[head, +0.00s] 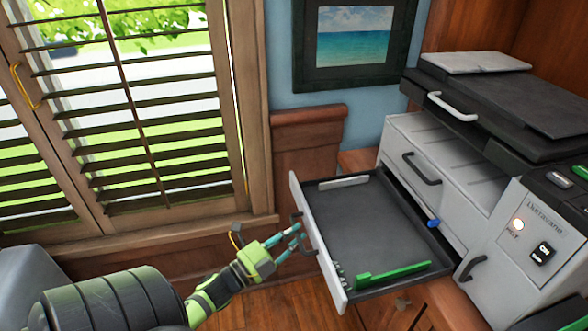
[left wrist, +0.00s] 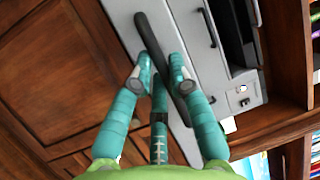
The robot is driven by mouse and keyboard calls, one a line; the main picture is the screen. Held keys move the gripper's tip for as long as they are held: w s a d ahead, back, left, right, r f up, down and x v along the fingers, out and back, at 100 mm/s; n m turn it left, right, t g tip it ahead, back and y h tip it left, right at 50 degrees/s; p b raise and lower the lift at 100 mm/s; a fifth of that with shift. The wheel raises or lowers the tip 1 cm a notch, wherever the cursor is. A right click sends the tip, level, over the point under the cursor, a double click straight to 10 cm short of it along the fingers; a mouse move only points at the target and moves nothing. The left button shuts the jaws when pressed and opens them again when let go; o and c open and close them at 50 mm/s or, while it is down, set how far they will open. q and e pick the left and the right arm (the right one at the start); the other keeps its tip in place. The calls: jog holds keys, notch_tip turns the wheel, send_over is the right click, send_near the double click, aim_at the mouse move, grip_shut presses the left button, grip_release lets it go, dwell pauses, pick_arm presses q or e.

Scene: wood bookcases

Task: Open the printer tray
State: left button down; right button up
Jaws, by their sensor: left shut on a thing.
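The printer (head: 455,150) is a grey and black machine at the right in the head view. Its tray (head: 365,222) is pulled out towards the left, with a dark floor, a white front panel and a green guide inside. My left gripper (head: 298,237) is at the dark handle on the tray's front panel, shut on it. In the left wrist view the teal fingers (left wrist: 165,82) close around the long dark handle (left wrist: 160,55) on the pale panel. My right gripper is in neither view.
A shuttered window (head: 130,100) fills the left side. A framed sea picture (head: 354,35) hangs on the blue wall. Wooden cabinet wood (head: 440,300) lies below the printer. Wood floor (head: 290,305) shows below the tray.

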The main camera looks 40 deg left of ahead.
pick_arm(q)
jog(key=c, duration=1.4)
grip_release()
jog(key=shift+s, duration=0.1)
jog(key=v, duration=1.2)
jog(key=shift+d, duration=0.1)
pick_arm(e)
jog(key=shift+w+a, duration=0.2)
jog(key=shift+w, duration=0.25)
